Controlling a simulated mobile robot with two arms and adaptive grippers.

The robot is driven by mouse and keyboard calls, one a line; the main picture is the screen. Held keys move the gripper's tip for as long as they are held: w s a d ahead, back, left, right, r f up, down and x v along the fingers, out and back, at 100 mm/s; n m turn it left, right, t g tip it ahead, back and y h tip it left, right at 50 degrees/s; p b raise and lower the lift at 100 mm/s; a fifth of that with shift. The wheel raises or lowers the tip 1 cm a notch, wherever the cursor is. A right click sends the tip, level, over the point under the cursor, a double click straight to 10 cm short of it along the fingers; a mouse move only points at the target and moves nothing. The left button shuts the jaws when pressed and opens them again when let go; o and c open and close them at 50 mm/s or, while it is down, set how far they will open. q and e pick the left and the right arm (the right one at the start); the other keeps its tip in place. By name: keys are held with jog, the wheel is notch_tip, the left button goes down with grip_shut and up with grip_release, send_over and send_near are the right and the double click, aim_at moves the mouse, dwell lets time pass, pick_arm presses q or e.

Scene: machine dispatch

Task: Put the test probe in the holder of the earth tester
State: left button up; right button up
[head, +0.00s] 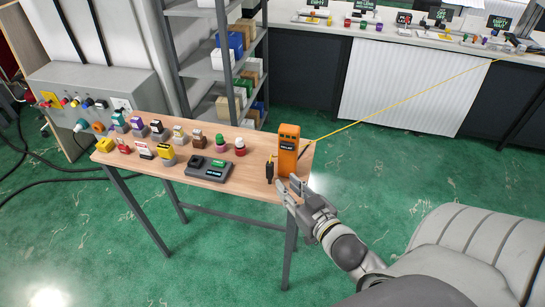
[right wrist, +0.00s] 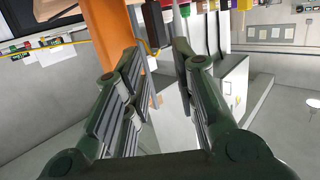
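An orange upright box-shaped device (head: 288,152) with a dark label stands near the right end of the wooden table. A small black probe-like piece (head: 269,169) is upright just left of it; I cannot tell whether they touch. A dark grey unit (head: 209,169) with round recesses lies further left; I cannot tell which unit is the earth tester. My right gripper (head: 287,190) is at the table's front edge, just in front of the orange device. In the right wrist view its fingers (right wrist: 160,52) are apart, with the orange body (right wrist: 112,35) and a dark piece (right wrist: 154,24) near the tips. My left gripper is not in view.
Several coloured connectors and buttons stand on the left of the table (head: 240,186). A grey panel box (head: 95,85) is behind at left, shelving (head: 208,65) behind. A yellow line (head: 410,100) runs from near the orange device to the back counter (head: 430,38).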

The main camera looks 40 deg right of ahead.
aim_at(272, 167)
jog(key=w, duration=0.2)
jog(key=w+p, duration=0.1)
jog(key=w+f, duration=0.1)
jog(key=w, duration=0.1)
jog(key=shift+w+d+p, duration=0.25)
jog(key=shift+w+p, duration=0.05)
jog(key=shift+w, duration=0.3)
jog(key=w, duration=0.1)
jog(key=w+p, duration=0.1)
jog(key=w, duration=0.2)
jog(key=shift+d+f+p, duration=0.2)
jog(key=shift+d+p, duration=0.05)
jog(key=shift+p, duration=0.15)
jog(key=shift+w+f, duration=0.15)
jog(key=shift+w, duration=0.2)
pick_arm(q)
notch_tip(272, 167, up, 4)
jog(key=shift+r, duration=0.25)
pick_arm(e)
jog(key=shift+s, duration=0.1)
grip_shut()
